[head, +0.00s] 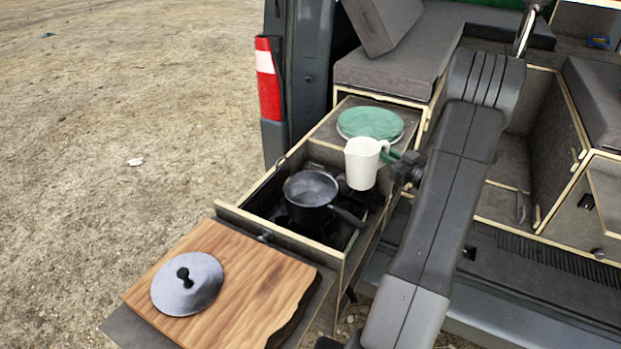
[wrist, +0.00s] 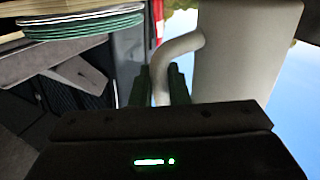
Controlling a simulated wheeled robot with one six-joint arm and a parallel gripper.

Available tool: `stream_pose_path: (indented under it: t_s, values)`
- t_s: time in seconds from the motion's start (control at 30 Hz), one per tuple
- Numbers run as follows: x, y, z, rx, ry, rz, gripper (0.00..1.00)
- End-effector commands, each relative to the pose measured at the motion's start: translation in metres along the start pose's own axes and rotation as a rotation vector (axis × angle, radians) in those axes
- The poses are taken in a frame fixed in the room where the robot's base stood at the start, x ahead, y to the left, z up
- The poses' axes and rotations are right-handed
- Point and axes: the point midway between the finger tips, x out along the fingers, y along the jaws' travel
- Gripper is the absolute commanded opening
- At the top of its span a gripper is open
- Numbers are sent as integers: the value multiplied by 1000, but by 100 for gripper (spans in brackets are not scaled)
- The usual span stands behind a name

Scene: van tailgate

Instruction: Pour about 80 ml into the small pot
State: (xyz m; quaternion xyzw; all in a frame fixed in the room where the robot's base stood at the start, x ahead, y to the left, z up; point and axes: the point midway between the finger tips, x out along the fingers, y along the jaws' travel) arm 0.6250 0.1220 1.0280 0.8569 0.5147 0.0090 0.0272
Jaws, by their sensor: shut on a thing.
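The small pot (head: 310,191) is dark with a black handle and sits uncovered on the stove in the pull-out drawer. A white jug (head: 362,163) is upright above the stove, just right of and behind the pot in the head view. My gripper (head: 397,160) is shut on the jug's handle. In the wrist view the jug (wrist: 245,50) fills the upper right, and the green fingers of my gripper (wrist: 163,86) close around its curved handle (wrist: 175,60). The jug's contents are hidden. The pot's inside looks grey; I cannot tell whether it holds liquid.
A grey lid (head: 187,284) with a black knob lies on the wooden board (head: 236,295) in front. A stack of green plates (head: 370,124) stands behind the stove. The drawer walls (head: 278,232) surround the pot. Van cushions (head: 405,62) are at the back.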

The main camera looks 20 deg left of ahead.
Motion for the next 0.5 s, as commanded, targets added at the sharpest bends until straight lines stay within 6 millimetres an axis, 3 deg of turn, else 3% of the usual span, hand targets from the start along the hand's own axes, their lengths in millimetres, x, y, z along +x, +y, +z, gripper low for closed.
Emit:
stream_pose_path:
  t_s: [0.5]
  values:
    - [4, -19, -47, -291, -56, 0, 0]
